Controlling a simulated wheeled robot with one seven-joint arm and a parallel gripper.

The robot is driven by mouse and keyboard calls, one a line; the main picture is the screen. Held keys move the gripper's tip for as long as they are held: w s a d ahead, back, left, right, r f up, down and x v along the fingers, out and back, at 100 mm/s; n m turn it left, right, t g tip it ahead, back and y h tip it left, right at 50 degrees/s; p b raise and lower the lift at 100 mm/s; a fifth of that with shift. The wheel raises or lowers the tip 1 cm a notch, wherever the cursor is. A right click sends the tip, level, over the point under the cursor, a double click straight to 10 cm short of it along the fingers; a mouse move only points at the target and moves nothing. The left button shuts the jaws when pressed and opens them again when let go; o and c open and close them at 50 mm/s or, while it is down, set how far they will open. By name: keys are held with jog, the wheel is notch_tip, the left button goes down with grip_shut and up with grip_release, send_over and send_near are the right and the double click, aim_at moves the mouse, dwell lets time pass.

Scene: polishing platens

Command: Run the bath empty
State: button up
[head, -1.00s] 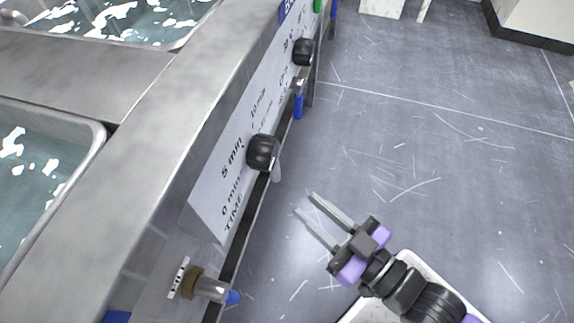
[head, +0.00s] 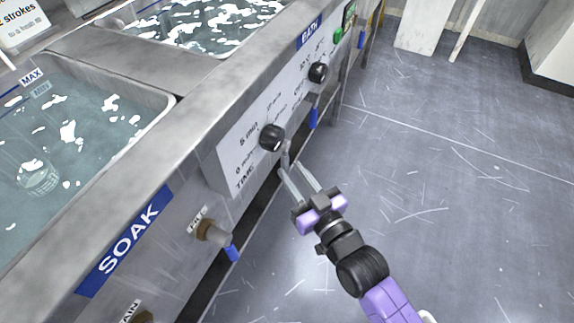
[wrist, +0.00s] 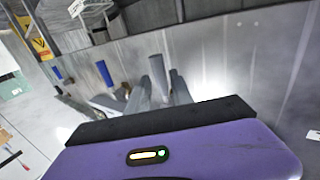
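The bath tank (head: 150,12), holding rippling water, is at the top of the head view behind a blue BATH label (head: 308,32). Blue-handled valves stick out below the front panel: one (head: 313,117) under the far knob, another (head: 361,38) farther along.
The floor (head: 440,190) to the right is clear.

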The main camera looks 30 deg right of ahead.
aim_at(287, 166)
jog(key=shift+w+a+b, duration=0.1)
jog(key=shift+w+b, duration=0.3)
jog(key=shift+w, duration=1.55)
jog(key=shift+c, duration=0.5)
grip_shut()
